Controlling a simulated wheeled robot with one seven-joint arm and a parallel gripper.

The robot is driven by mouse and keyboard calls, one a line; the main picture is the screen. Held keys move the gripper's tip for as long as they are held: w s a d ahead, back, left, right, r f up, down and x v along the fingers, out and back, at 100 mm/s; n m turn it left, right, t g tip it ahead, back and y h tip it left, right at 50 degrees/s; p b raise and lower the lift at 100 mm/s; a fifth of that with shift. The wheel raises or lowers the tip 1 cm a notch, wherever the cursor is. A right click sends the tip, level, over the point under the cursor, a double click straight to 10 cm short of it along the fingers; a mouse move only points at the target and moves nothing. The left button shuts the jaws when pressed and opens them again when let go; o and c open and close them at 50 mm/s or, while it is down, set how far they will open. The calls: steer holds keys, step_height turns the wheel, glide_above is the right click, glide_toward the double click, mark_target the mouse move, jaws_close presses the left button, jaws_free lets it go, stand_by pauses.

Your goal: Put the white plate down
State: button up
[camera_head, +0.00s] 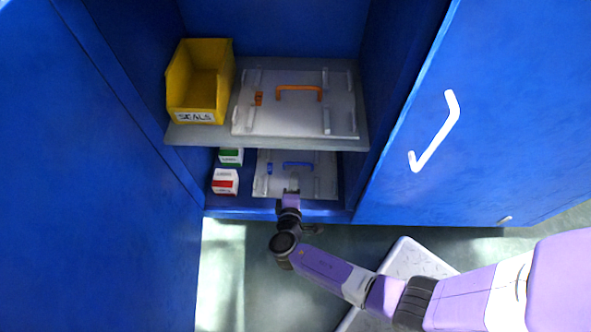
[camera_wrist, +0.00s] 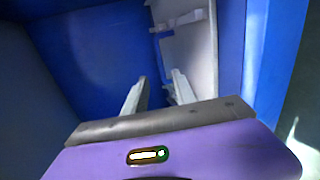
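A white plate (camera_head: 265,184) with a blue handle (camera_head: 298,164) lies on the lower level of the blue cabinet. Another white plate (camera_head: 285,118) with an orange handle (camera_head: 298,89) lies on the upper shelf. My gripper (camera_head: 291,193) is low at the cabinet's front, at the near edge of the lower plate. In the wrist view, the two pale fingers of my gripper (camera_wrist: 160,77) stand apart with no object visible between them. A white plate surface (camera_wrist: 192,58) shows just beyond the right finger. Whether a finger touches it cannot be told.
A yellow bin (camera_head: 200,85) labelled SEALS stands on the left of the grey upper shelf (camera_head: 205,137). Below it are a green-and-white box (camera_head: 231,157) and a red-and-white box (camera_head: 225,182). The upper shelf overhangs the lower level. Open blue doors flank the cabinet; the right one has a white handle (camera_head: 436,132).

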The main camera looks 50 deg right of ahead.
steer(key=shift+v, duration=0.8)
steer(key=s+a+f+m+y, duration=0.1)
steer(key=s+a+y, duration=0.3)
steer(key=s, duration=0.5)
steer(key=s+a+m+y, duration=0.1)
steer(key=s+a+y, duration=0.25)
steer(key=s, duration=0.45)
steer(key=s+a+r+m+t+y, duration=0.1)
steer(key=s+a+r+t, duration=0.1)
steer(key=r, duration=0.8)
steer(key=s+a+r+m+t+y, duration=0.1)
steer(key=s+a+r+m+t, duration=0.1)
steer(key=r, duration=0.9)
steer(key=s+a+r+m+t+y, duration=0.2)
steer(key=s+r, duration=0.2)
steer(key=r, duration=0.7)
steer(key=shift+t, duration=0.4)
step_height(320, 180, up, 35)
steer(key=p, duration=3.5)
